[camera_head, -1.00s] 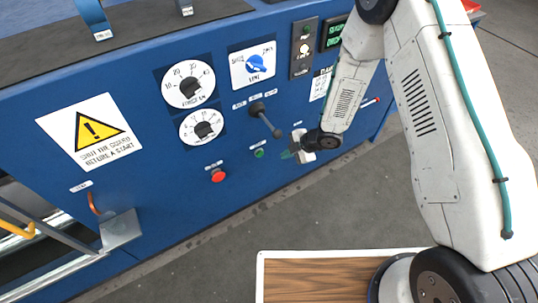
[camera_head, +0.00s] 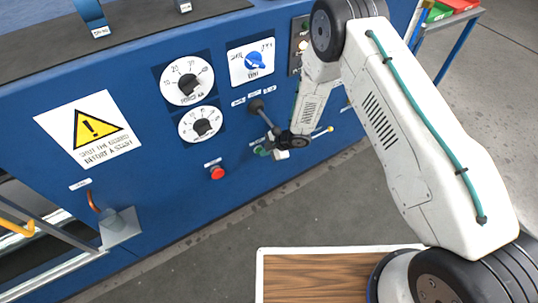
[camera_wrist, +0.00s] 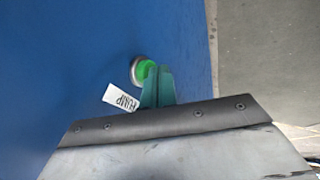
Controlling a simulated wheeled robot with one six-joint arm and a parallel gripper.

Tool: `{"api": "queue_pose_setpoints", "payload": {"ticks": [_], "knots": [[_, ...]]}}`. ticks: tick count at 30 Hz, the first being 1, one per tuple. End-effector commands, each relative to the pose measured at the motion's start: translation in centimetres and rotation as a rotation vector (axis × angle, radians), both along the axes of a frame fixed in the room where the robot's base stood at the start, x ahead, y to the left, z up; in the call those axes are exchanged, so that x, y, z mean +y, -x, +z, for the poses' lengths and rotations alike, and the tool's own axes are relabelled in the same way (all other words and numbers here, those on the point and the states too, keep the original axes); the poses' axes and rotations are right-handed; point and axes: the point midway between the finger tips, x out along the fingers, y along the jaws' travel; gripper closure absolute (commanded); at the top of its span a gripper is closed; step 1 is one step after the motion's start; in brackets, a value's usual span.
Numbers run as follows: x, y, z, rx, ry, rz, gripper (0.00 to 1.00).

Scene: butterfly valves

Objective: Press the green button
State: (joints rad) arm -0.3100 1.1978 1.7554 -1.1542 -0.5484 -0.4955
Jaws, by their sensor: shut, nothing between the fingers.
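The green button (camera_wrist: 139,70) sits in a pale metal ring on the blue panel in the wrist view. It looks lit bright green, and its right part is hidden behind my gripper's fingers. My gripper (camera_wrist: 157,72) is shut and empty, its teal fingertips at the button's right edge; I cannot tell whether they touch it. In the head view my gripper (camera_head: 266,151) is at the panel and covers most of the button. A white label (camera_wrist: 121,98) reading "PUMP" is beside the button.
A red button (camera_head: 217,172) is on the panel to the left. A black lever (camera_head: 264,116) sticks out just above my gripper. Two dials (camera_head: 187,79) and a blue selector knob (camera_head: 254,61) are higher up. A wooden-topped platform (camera_head: 310,275) is below.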

Motion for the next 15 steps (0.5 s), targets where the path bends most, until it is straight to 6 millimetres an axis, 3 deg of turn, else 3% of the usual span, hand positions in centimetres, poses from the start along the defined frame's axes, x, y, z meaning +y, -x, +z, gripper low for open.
{"api": "queue_pose_setpoints", "payload": {"ticks": [15], "knots": [[0.49,-0.99,0.07,-0.002,-0.002,-0.007,1.00]]}}
